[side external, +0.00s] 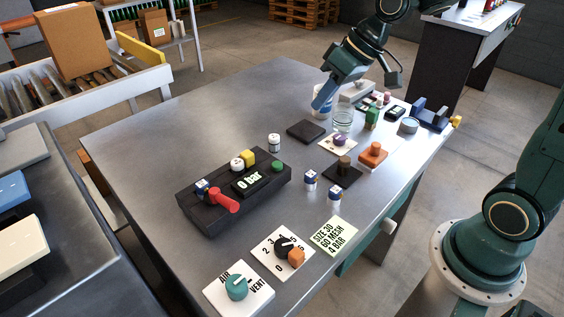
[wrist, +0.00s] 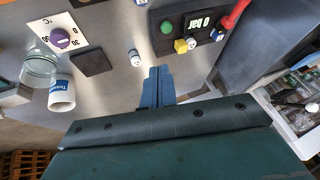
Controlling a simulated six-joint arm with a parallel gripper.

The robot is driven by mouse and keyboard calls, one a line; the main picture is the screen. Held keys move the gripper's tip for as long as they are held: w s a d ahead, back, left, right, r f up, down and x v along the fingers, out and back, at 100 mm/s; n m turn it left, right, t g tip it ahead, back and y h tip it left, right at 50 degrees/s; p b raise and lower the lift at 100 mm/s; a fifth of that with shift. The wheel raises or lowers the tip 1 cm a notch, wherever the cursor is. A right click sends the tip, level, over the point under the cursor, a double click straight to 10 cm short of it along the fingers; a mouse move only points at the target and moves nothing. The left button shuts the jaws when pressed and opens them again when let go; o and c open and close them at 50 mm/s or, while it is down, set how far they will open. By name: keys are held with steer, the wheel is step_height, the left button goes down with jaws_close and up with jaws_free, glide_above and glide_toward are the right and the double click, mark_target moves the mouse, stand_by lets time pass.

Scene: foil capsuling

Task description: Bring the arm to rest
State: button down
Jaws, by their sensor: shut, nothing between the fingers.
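My gripper (side external: 318,106) hangs above the far right part of the grey metal table (side external: 180,130), its blue fingers pointing down and to the left. In the wrist view my gripper (wrist: 158,72) shows its two blue fingers together, with nothing between them. It appears apart from the table and the objects on it. In the side view it partly covers a white cup with a blue label (side external: 326,88); the cup shows whole in the wrist view (wrist: 62,96). A glass jar (side external: 343,117) stands close by.
A black block with a "0 bar" display and red handle (side external: 225,201) stands mid-table. Dial cards (side external: 283,256), small bottles (side external: 310,180), an orange-handled stamp (side external: 373,153) and dark pads (side external: 306,131) are around. The table's far left is clear.

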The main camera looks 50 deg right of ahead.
steer(key=s+d+r+h, duration=0.1)
steer(key=s+r+h, duration=0.1)
steer(key=s, duration=0.7)
steer(key=s+d+r+m+t+h, duration=0.1)
steer(key=s+r, duration=0.1)
steer(key=s, duration=0.8)
steer(key=shift+s+d+m+h, duration=0.2)
steer(key=shift+s+m+h, duration=0.1)
steer(key=shift+h, duration=0.1)
steer(key=shift+w, duration=0.1)
